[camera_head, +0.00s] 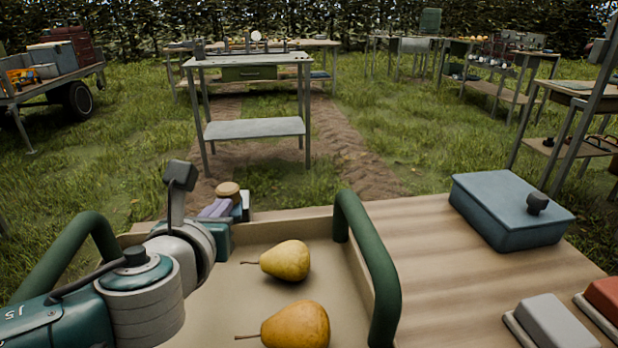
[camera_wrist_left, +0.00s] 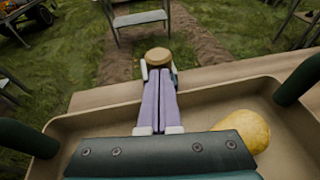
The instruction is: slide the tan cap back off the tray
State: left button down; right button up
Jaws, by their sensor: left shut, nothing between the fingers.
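The tan cap (camera_head: 228,189) is a small round disc just past the tips of my left gripper (camera_head: 226,203). The left wrist view shows the cap (camera_wrist_left: 158,54) straight ahead of the purple fingers (camera_wrist_left: 159,78). The fingers are shut together with nothing between them. The fingertips look close to the cap or against its near side; I cannot tell if they touch. The tan tray (camera_head: 268,228) has green handles, and my left arm reaches over it. The cap appears at or beyond its far rim; what bears it is hidden. My right gripper is not in view.
Two yellow pears, one farther (camera_head: 285,260) and one nearer (camera_head: 297,326), lie in the tray. A green handle (camera_head: 366,262) rises at the tray's right. A blue lidded box (camera_head: 508,208) and a grey block (camera_head: 553,322) stand on the wooden table right of it.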

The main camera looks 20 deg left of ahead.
aim_at(220, 195)
pick_arm(q)
jog(key=w+a, duration=0.1)
jog(key=w+a+b, duration=0.1)
jog(key=w, duration=0.1)
jog(key=shift+w, duration=0.2)
jog(key=shift+a+f, duration=0.1)
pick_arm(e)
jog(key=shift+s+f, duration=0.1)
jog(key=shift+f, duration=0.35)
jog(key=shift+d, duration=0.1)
